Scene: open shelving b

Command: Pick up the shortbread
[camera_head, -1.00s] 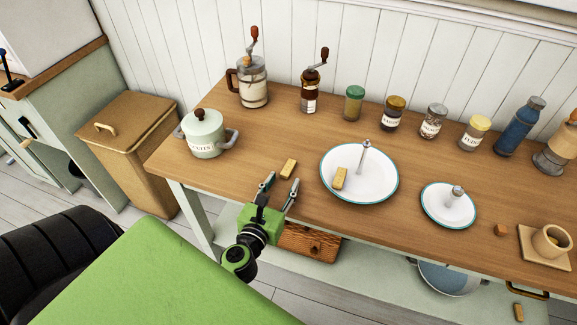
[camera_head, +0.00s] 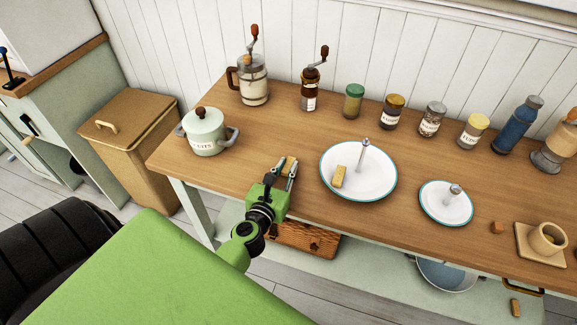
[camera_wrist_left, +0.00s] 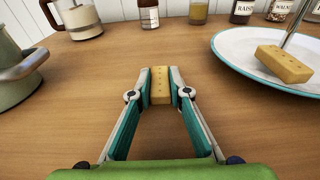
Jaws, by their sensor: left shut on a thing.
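A shortbread finger (camera_wrist_left: 160,86) is between the two fingertips of my left gripper (camera_wrist_left: 160,88), at the tabletop. In the head view my left gripper (camera_head: 286,170) is shut on this shortbread (camera_head: 287,165), which is mostly hidden by the fingers. I cannot tell whether it is clear of the table. A second shortbread (camera_head: 340,177) lies on the white tiered plate (camera_head: 375,188) to the right, and shows in the left wrist view (camera_wrist_left: 283,64). Another similar piece (camera_head: 515,307) lies low at the bottom right. My right gripper is not in view.
A lidded pot (camera_head: 205,132) stands on the wooden table (camera_head: 255,130) left of the gripper. Grinders and several jars line the back. A smaller plate (camera_head: 446,205) and a cup (camera_head: 547,239) are to the right.

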